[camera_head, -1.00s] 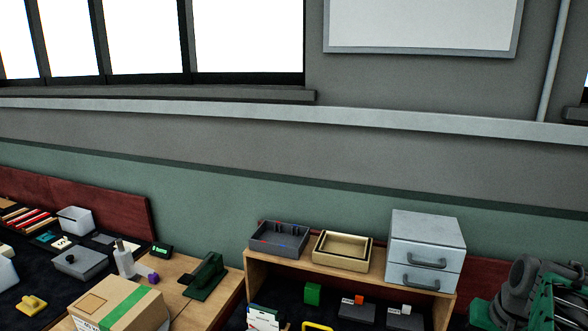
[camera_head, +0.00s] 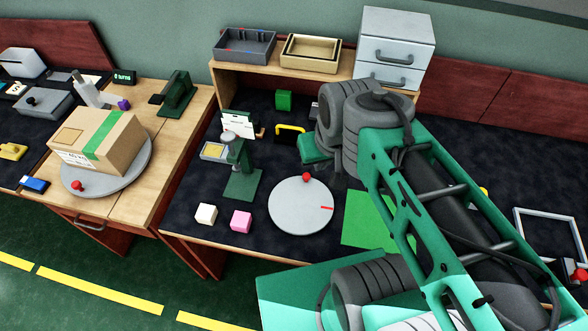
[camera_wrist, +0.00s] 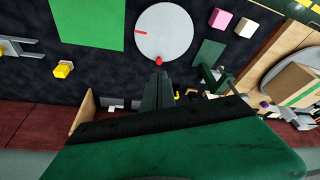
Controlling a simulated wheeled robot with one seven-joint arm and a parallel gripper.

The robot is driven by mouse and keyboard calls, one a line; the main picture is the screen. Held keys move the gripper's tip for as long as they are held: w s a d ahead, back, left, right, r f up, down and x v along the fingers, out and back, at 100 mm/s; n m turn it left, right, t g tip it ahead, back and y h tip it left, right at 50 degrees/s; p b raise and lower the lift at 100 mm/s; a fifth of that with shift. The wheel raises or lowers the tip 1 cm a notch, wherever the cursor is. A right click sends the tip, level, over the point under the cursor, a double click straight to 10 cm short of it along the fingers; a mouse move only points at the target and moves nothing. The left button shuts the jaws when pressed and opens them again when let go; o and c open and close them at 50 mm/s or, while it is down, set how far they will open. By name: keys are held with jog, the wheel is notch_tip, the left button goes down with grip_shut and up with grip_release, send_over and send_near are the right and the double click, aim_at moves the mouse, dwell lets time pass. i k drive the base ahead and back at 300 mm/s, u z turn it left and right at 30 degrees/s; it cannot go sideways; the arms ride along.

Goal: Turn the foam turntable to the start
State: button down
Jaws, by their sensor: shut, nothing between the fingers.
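A grey round turntable (camera_head: 300,208) lies flat on the dark worktop, with a red knob (camera_head: 306,177) near its far edge and a red mark at its right. In the wrist view the turntable (camera_wrist: 164,30) shows at the top, its red knob (camera_wrist: 158,61) just beyond my fingertips. My gripper (camera_wrist: 158,76) is shut and empty; I cannot tell if it touches the knob. A second grey turntable (camera_head: 128,178) on the wooden bench at left carries a cardboard box (camera_head: 98,140) and has its own red knob (camera_head: 78,186). I cannot tell which is foam.
White (camera_head: 206,214) and pink (camera_head: 241,221) cubes lie left of the middle turntable. A green stand (camera_head: 243,180) is behind them, and a green sheet (camera_head: 362,222) lies at right. A shelf (camera_head: 285,75) with trays and a drawer unit (camera_head: 395,45) stands behind. My arm hides much of the right side.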

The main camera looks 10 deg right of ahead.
aim_at(299, 205)
jog(key=k, duration=1.3)
jog(key=u, duration=0.8)
jog(key=i, duration=1.55)
jog(key=z, duration=0.5)
